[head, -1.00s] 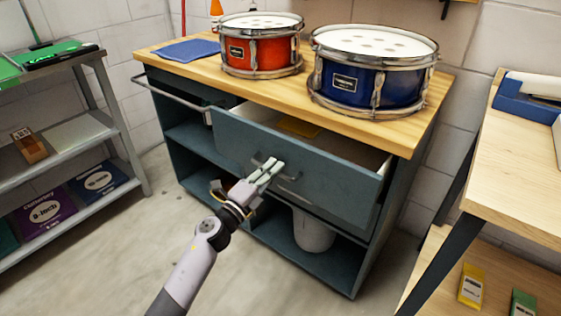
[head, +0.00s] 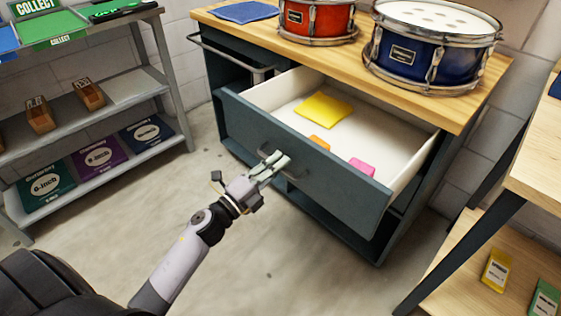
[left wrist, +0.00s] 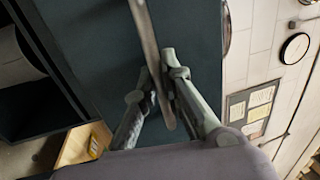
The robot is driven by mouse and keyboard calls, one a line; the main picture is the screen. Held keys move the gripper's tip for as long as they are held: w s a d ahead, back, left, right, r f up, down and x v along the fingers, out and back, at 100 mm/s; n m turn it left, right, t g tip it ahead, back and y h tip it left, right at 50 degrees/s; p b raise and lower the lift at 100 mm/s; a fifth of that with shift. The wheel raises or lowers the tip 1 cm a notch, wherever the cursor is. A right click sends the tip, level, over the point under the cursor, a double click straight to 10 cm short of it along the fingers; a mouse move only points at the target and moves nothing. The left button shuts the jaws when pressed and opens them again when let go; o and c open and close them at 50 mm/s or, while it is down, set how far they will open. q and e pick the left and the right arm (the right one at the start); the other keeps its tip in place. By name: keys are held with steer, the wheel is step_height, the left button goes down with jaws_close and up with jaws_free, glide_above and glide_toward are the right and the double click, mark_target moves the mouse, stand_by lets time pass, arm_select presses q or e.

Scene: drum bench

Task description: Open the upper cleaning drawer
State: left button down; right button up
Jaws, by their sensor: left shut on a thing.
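The upper drawer (head: 330,170) of the dark teal bench stands pulled well out in the head view. Inside its white interior lie a yellow cloth (head: 323,108), an orange piece (head: 319,142) and a pink piece (head: 361,166). My left gripper (head: 277,162) is at the drawer's front, shut on the bar handle (head: 290,172). In the left wrist view the handle (left wrist: 150,50) runs between the fingers, with the teal drawer front (left wrist: 95,40) behind. My right gripper is not in view.
A red drum (head: 317,18) and a blue drum (head: 430,48) stand on the wooden benchtop (head: 350,62). A grey shelf (head: 130,95) is at left and a wooden rack (head: 535,170) at right. The floor between is clear.

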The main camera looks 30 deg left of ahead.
arm_select(q)
steer(key=c, duration=1.7)
jaws_free()
steer(key=v, duration=1.2)
